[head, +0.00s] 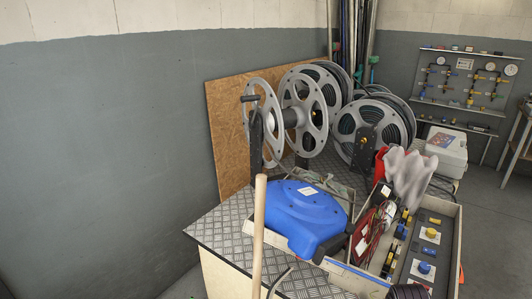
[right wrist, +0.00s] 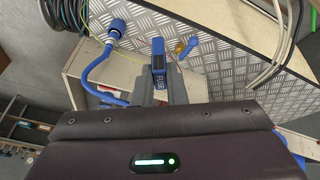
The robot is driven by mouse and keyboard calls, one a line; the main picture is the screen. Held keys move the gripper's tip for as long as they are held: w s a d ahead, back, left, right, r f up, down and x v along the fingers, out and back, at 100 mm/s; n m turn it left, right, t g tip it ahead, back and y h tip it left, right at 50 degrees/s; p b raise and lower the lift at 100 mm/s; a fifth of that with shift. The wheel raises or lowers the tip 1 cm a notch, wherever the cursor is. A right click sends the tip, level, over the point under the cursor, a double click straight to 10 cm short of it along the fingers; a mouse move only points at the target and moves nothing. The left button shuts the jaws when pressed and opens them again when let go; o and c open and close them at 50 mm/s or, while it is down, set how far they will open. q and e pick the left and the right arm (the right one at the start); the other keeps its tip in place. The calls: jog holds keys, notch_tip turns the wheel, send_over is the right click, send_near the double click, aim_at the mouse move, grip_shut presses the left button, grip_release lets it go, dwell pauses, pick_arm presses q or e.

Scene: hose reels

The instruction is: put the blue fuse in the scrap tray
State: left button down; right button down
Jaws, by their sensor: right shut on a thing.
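The blue fuse (right wrist: 158,62), a small blue block with a FUSE label, stands between the fingers of my right gripper (right wrist: 158,82) in the right wrist view. The gripper is shut on it. Behind it lie a patterned metal plate top and a pale wooden-edged tray (right wrist: 88,58) with a blue hose. In the head view a beige divided tray (head: 456,240) holds wires, switches and small blocks. I cannot tell which container is the scrap tray. My left gripper is not in view.
A blue hose reel case (head: 305,212) lies on the metal-topped bench (head: 215,222). Large grey reels (head: 305,112) stand behind it. A wooden handle (head: 258,235) rises in front. A white case (head: 446,148) is at right.

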jog(key=s+a+f+n+y, duration=0.2)
jog(key=s+a+n, duration=0.1)
jog(key=s+a, duration=0.65)
jog(key=s+a+f+n+b, duration=0.1)
jog(key=s+a+f, duration=0.1)
jog(key=a+f, duration=0.2)
notch_tip(320, 180, down, 4)
jog(key=shift+r+n+g+y+b, duration=0.15)
jog(key=shift+n+g+y+b, duration=0.15)
jog(key=shift+g+b, duration=0.1)
jog(key=shift+a, duration=0.15)
